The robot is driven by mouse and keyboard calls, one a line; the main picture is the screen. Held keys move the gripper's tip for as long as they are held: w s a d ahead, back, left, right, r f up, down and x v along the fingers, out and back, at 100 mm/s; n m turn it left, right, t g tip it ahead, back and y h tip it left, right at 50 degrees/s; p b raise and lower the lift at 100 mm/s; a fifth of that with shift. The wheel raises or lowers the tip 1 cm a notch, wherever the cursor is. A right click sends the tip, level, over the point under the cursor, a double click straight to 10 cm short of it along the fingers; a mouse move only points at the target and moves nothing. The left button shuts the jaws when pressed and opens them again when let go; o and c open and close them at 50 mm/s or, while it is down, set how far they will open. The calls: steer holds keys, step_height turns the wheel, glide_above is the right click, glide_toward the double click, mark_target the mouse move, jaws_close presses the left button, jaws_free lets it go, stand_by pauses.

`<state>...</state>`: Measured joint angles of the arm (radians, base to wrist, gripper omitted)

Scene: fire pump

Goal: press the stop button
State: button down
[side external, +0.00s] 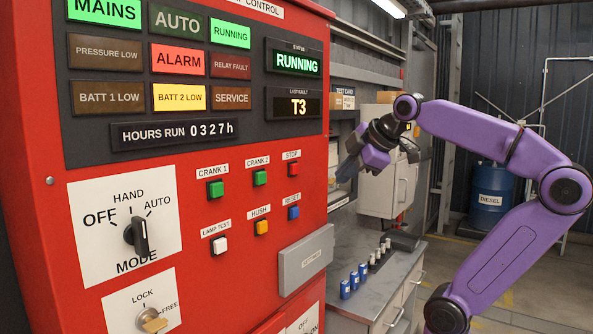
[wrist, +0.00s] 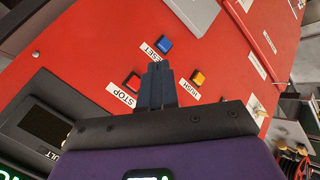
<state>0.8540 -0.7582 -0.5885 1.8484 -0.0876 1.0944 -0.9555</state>
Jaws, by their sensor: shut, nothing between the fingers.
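The red stop button (side external: 294,169) sits under its STOP label at the upper right of the red panel's button group. It also shows in the wrist view (wrist: 133,82), just left of my fingertips. My gripper (side external: 347,170) is shut and empty, held to the right of the stop button in the side view. In the wrist view my closed fingers (wrist: 158,70) point at the panel between the stop, reset and hush buttons. The fingertips look apart from the panel; the exact gap is hard to tell.
A grey settings cover (side external: 306,260) juts out below.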

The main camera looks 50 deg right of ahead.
steer(key=w, duration=0.8)
steer(key=shift+w, duration=0.4)
steer(key=shift+w, duration=0.1)
stand_by(1.8)
steer(key=shift+w, duration=0.3)
steer(key=shift+w, duration=0.5)
stand_by(0.8)
steer(key=shift+s, duration=0.95)
steer(key=s, duration=0.5)
stand_by(0.4)
